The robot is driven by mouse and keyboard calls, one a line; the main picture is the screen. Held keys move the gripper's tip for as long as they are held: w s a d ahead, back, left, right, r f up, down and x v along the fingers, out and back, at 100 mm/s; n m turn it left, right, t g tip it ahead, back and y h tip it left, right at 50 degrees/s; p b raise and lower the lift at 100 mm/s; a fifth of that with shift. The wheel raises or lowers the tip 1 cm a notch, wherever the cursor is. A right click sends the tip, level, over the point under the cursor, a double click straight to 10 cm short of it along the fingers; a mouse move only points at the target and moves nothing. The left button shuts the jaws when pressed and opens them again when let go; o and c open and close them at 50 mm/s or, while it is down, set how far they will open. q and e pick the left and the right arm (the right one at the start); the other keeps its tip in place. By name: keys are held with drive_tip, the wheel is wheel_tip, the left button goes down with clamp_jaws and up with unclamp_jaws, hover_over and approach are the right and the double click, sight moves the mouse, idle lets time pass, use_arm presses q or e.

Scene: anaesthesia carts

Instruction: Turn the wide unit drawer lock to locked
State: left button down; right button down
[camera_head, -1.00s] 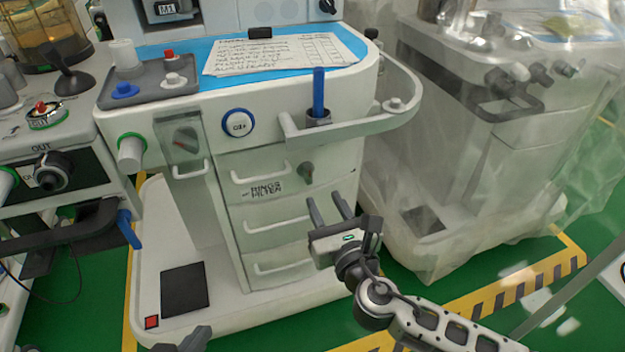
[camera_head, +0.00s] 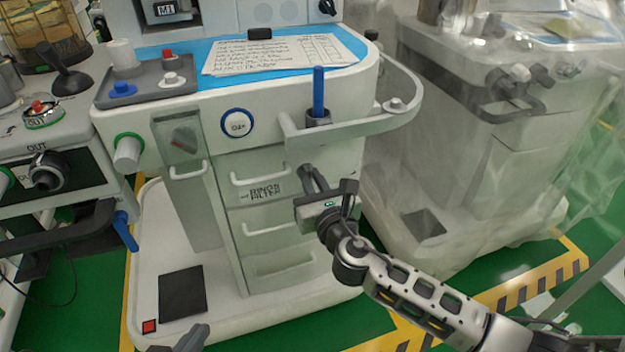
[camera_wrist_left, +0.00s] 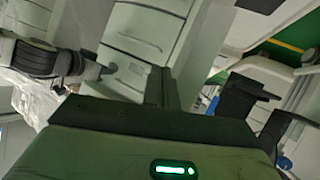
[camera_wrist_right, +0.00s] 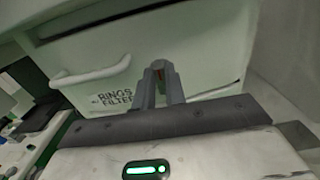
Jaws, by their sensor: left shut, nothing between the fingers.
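The wide unit (camera_head: 225,130) is the white cart in the middle, with a stack of drawers (camera_head: 275,225). Its drawer lock is a small grey knob on the upper drawer front, right of the "RINGS FILTER" label. In the right wrist view the knob (camera_wrist_right: 159,68) shows between my fingertips, mostly hidden by them. My right gripper (camera_head: 311,172) has its fingers close together around the knob and seems shut on it. The knob's turn angle cannot be read. My left gripper (camera_head: 192,338) is low at the bottom edge of the head view, shut and empty, away from the unit's drawers.
A grey rail (camera_head: 370,128) with a blue rod (camera_head: 318,92) juts out above the lock. Drawer handles (camera_head: 262,175) lie left of it. A plastic-covered cart (camera_head: 470,150) stands on the right. Another unit (camera_head: 50,150) is on the left. Green floor is open in front.

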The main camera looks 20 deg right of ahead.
use_arm(q)
drive_tip(key=shift+f, duration=0.2)
use_arm(e)
drive_tip(key=shift+m, duration=0.4)
drive_tip(key=shift+d+f+m, duration=0.1)
drive_tip(key=shift+m, duration=0.2)
drive_tip(key=shift+d+m, duration=0.1)
drive_tip(key=shift+m, duration=1.1)
use_arm(q)
drive_tip(key=shift+d+r+t+h+b, duration=0.15)
drive_tip(key=shift+r+t+b, duration=0.05)
drive_tip(key=shift+r+b, duration=0.3)
drive_tip(key=shift+d+r+t+h+b, duration=0.1)
drive_tip(key=shift+r+t+h+b, duration=0.1)
drive_tip(key=shift+r+b, duration=0.25)
use_arm(e)
drive_tip(key=shift+d+f+m, duration=0.1)
drive_tip(key=shift+f+m, duration=0.05)
drive_tip(key=shift+m, duration=2.2)
drive_tip(key=shift+d+f+m, duration=0.15)
drive_tip(key=shift+m, duration=2.15)
drive_tip(key=shift+d+f+m, duration=0.1)
drive_tip(key=shift+f+m, duration=0.05)
drive_tip(key=shift+m, duration=2.2)
use_arm(q)
drive_tip(key=shift+f, duration=0.2)
